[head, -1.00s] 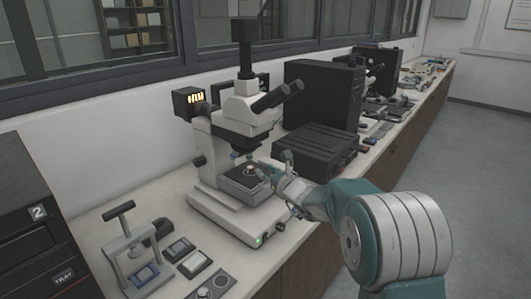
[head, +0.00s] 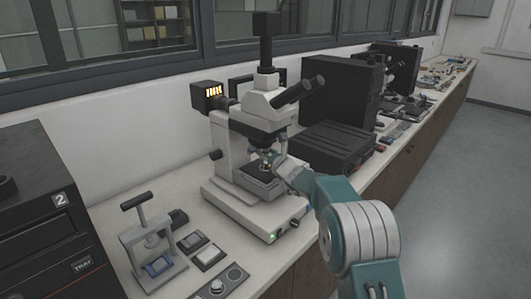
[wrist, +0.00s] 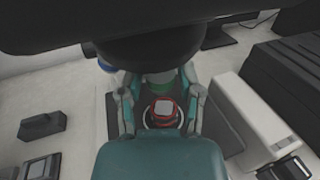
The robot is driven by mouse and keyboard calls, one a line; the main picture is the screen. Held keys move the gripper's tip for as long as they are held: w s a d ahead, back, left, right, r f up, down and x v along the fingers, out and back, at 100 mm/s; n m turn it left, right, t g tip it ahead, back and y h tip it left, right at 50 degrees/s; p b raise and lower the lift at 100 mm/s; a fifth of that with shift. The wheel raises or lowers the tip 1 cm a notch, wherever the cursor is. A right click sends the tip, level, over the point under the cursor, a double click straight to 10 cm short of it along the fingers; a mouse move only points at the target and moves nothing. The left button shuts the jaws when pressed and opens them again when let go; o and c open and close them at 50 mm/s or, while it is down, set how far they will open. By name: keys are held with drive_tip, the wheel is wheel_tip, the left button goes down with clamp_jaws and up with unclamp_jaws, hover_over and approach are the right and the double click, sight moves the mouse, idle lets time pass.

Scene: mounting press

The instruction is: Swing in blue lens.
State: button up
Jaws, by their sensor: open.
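The microscope (head: 245,165) stands on the bench, with its dark round nosepiece above the stage (head: 262,183). In the wrist view the nosepiece (wrist: 150,48) fills the upper middle. A blue-banded lens (wrist: 107,67) shows under its left side, just outside my left finger. A green-banded lens (wrist: 156,80) shows between my fingers. Below it, a pale sample with a red rim (wrist: 163,109) sits on the stage. My gripper (wrist: 153,78) is open, its fingers spread under the nosepiece. In the head view my gripper (head: 277,165) is close to the lenses; exact contact cannot be told.
A small hand press (head: 150,255) and flat trays stand left of the microscope. A black box (head: 328,145) lies close on its right. A dark machine marked 2 (head: 40,225) is at far left. Floor (head: 465,170) is clear at right.

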drive_tip(key=shift+w+a, duration=0.15)
drive_tip(key=shift+a, duration=0.1)
drive_tip(key=shift+d, duration=0.1)
drive_tip(key=shift+d, duration=0.1)
clamp_jaws()
drive_tip(key=shift+d+n+y, duration=0.1)
drive_tip(key=shift+n+y, duration=0.2)
drive_tip(key=shift+w+d+n+g+y, duration=0.1)
drive_tip(key=shift+w+n+g+y, duration=0.1)
drive_tip(key=shift+n+g+y, duration=0.6)
drive_tip(key=shift+w+d+n+g+y, duration=0.1)
drive_tip(key=shift+w+n+g+y, duration=0.1)
drive_tip(key=shift+n+g+y, duration=0.55)
drive_tip(key=shift+w+n+g+y, duration=0.15)
drive_tip(key=shift+n+g+y, duration=0.3)
drive_tip(key=shift+n+g, duration=0.2)
drive_tip(key=shift+w+n+g+y, duration=0.15)
drive_tip(key=shift+n+g+y, duration=0.3)
drive_tip(key=shift+n, duration=0.25)
drive_tip(key=shift+w+n+g+y, duration=0.1)
drive_tip(key=shift+n+g+y, duration=0.25)
drive_tip(key=shift+n+g, duration=0.35)
